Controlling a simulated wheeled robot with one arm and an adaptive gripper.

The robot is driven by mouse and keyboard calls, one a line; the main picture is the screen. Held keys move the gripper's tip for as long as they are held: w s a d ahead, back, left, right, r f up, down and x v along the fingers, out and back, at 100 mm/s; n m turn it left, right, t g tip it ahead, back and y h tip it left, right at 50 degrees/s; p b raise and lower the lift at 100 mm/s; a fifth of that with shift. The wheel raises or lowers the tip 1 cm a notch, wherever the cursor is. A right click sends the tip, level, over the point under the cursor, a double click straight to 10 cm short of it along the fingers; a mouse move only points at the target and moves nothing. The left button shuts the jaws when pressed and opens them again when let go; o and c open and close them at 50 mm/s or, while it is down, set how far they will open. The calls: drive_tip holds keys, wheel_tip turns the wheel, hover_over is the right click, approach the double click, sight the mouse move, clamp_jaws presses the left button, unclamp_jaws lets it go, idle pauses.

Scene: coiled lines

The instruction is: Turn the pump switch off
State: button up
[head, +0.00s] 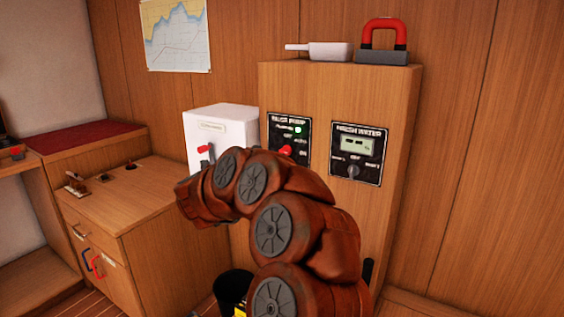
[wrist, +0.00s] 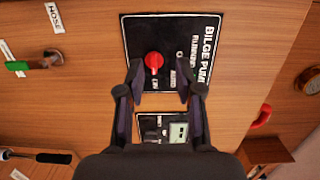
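The bilge pump panel (head: 275,126) is a black plate on the front of the wooden cabinet. Its green running light (head: 298,129) is lit. Its red switch knob (head: 285,151) shows just above my arm. In the wrist view the panel (wrist: 205,80) appears turned on its side, with the red knob (wrist: 153,62) between and just beyond my fingertips. My gripper (wrist: 160,72) is open, its fingers on either side of the knob with nothing between them. I cannot tell whether they touch it. My arm hides the gripper in the head view.
A fresh water panel (head: 357,153) sits right of the pump panel. A white box (head: 222,131) with a red lever (head: 206,149) stands to the left. A red-handled block (head: 383,57) and a white scoop-like thing (head: 325,50) lie on the cabinet top.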

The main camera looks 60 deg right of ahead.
sight(286, 151)
drive_tip(key=s+d+f+m+g, duration=0.1)
drive_tip(key=s+d+g, duration=0.1)
drive_tip(key=d, duration=0.7)
drive_tip(key=shift+s+d+f+m+g, duration=0.15)
drive_tip(key=shift+s+d+m+g, duration=0.15)
drive_tip(key=shift+s+d, duration=0.1)
drive_tip(key=shift+c, duration=0.4)
clamp_jaws()
